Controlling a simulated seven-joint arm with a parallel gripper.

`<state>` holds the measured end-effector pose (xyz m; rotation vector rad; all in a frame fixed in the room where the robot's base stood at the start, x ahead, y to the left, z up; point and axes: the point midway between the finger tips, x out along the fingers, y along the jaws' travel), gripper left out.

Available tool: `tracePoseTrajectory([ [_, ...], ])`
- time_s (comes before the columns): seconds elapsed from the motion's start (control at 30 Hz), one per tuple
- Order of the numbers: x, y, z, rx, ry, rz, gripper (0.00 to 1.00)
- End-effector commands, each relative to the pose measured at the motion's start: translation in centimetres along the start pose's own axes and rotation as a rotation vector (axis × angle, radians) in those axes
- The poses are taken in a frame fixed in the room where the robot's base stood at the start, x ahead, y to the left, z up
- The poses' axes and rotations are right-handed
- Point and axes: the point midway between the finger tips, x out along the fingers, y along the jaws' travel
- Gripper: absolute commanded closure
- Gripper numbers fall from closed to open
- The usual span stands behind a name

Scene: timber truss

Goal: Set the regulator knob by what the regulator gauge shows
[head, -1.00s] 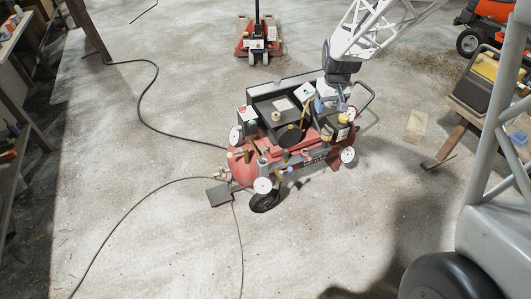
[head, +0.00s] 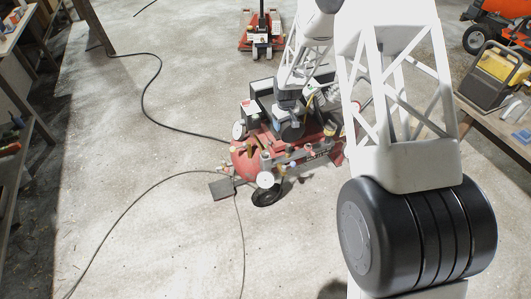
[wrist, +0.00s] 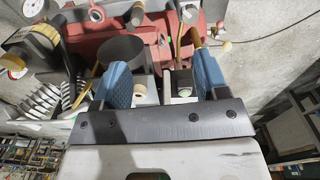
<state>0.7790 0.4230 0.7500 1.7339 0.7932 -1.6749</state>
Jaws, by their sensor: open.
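A red compressor (head: 243,166) stands on the floor with several tan-tipped knobs and round white gauges. One gauge (head: 266,180) is at its front and another (head: 239,130) at its left; their readings are too small to make out. My gripper (wrist: 162,82) is open, its two blue fingers pointing onto the compressor's top. A gauge (wrist: 12,63) shows at the left in the wrist view. I cannot tell which knob or gauge is the regulator's.
My arm hides the compressor's right side in the head view. A black hose (head: 150,92) runs across the floor. A red pallet jack (head: 261,45) stands behind. A bench with a yellow-black machine (head: 492,75) is at right.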

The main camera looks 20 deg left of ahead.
Motion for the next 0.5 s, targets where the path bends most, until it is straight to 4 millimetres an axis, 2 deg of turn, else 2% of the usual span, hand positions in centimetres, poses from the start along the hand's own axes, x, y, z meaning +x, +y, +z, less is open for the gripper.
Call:
tracePoseTrajectory([
  [0.03, 1.5, -0.7, -0.7, -0.015, -0.006, -0.002, 0.33],
  [0.3, 8.7, -3.6, -3.8, -0.087, -0.020, -0.010, 0.33],
  [0.5, 12.4, -5.2, -5.2, -0.126, -0.025, -0.012, 0.33],
])
